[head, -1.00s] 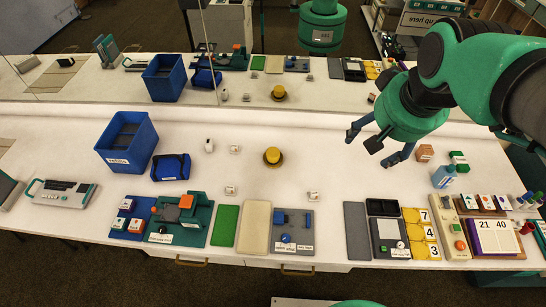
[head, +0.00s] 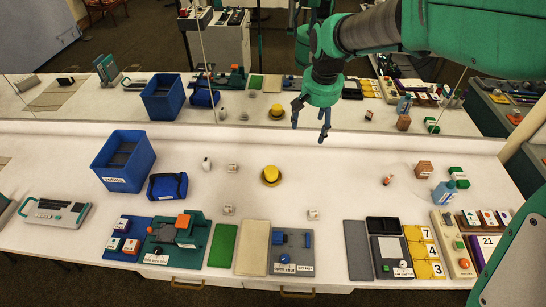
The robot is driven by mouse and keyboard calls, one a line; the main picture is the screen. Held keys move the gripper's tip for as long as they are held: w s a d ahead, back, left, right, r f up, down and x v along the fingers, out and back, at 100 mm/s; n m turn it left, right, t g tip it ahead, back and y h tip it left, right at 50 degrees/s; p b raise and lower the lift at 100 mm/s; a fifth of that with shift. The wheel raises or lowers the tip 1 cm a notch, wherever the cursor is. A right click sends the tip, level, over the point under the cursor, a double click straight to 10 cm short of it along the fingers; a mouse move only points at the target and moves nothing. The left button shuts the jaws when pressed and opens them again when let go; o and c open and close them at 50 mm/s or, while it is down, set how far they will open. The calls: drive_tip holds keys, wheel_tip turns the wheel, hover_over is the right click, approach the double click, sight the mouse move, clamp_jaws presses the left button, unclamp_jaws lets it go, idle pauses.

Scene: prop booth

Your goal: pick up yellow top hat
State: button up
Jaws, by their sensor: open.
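The yellow top hat (head: 271,174) stands on the white table near its middle, toward the back, with a clear patch around it. It is a small round yellow piece with a wider base. My gripper (head: 309,127) hangs above the table's back edge, up and to the right of the hat in the picture. Its fingers point down, are spread open and hold nothing. The gripper is apart from the hat, and nothing hides the hat.
A mirror behind the table repeats the objects. A blue bin (head: 124,160) and blue bag (head: 167,186) stand left of the hat. Small white items (head: 231,168) lie near it. Boards and devices line the front edge. A brown block (head: 424,169) and blue bottle (head: 444,192) stand right.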

drive_tip(key=w+a+f+g, duration=0.1)
drive_tip(key=w+a+f, duration=0.6)
drive_tip(key=f, duration=0.3)
drive_tip(key=g+b, duration=0.1)
hover_over(271, 170)
wheel_tip(271, 170, down, 14)
drive_tip(key=shift+w, duration=0.1)
drive_tip(key=shift+f+b, duration=0.85)
drive_tip(key=shift+f, duration=3.4)
drive_tip(key=shift+f+b, duration=0.8)
drive_tip(key=shift+f, duration=1.8)
drive_tip(key=shift+c, duration=0.6)
